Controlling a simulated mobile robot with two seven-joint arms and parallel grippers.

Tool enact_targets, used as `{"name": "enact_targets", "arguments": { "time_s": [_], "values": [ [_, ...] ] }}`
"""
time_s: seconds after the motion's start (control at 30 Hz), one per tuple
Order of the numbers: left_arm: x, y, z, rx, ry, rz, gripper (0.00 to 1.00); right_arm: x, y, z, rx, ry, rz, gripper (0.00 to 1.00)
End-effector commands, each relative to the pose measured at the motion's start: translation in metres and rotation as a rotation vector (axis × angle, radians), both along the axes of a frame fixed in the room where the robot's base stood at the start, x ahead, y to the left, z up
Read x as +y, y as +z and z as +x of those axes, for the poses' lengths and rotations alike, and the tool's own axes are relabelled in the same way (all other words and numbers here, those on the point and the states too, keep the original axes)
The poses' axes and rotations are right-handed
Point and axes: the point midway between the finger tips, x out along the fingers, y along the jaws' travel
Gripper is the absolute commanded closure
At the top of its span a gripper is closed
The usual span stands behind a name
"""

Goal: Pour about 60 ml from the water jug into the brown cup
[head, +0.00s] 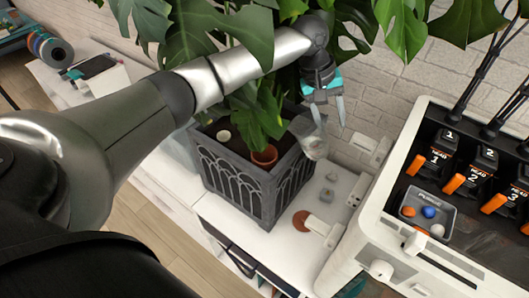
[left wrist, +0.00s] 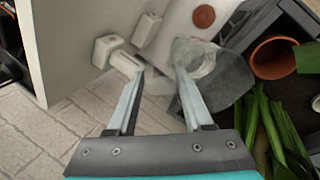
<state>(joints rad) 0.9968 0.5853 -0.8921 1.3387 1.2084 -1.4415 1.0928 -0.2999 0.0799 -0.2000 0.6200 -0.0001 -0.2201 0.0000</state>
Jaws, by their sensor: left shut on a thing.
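My left gripper (head: 329,112) is shut on the handle side of the clear water jug (head: 314,145), held above the white surface at the planter's right edge. The jug looks tilted, its wide end toward the planter; in the left wrist view the jug (left wrist: 230,78) lies right of the fingers (left wrist: 160,74). I cannot make out water or a stream. The brown cup (head: 265,156) stands among the leaves inside the grey planter (head: 245,195), left of and a little below the jug. It also shows in the left wrist view (left wrist: 272,60). My right gripper is not in view.
Large plant leaves (head: 255,110) hang around my arm and the cup. A white printer (head: 398,215) with a small tray (head: 428,212) stands at the right. A brown disc (head: 301,221) and small items lie on the white top before the brick wall.

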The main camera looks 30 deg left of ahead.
Motion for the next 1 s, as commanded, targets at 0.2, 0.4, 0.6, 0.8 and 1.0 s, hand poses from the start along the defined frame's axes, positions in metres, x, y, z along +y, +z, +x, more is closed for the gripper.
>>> {"name": "enact_targets", "arguments": {
  "time_s": [0.2, 0.4, 0.6, 0.8, 1.0],
  "values": [
    [-0.013, -0.01, 0.007, 0.054, 0.005, 0.088, 1.0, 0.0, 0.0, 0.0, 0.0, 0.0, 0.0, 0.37],
    [-0.02, -0.021, 0.011, 0.093, 0.008, 0.158, 1.0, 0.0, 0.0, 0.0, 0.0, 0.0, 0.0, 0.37],
    [-0.026, -0.037, 0.015, 0.128, 0.013, 0.216, 1.0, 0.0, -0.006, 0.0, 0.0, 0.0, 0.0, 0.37],
    [-0.031, -0.059, 0.018, 0.156, 0.017, 0.27, 1.0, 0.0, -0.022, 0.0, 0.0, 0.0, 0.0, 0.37],
    [-0.034, -0.075, 0.02, 0.182, 0.022, 0.315, 1.0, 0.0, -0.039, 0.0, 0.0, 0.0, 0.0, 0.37]
  ]
}}
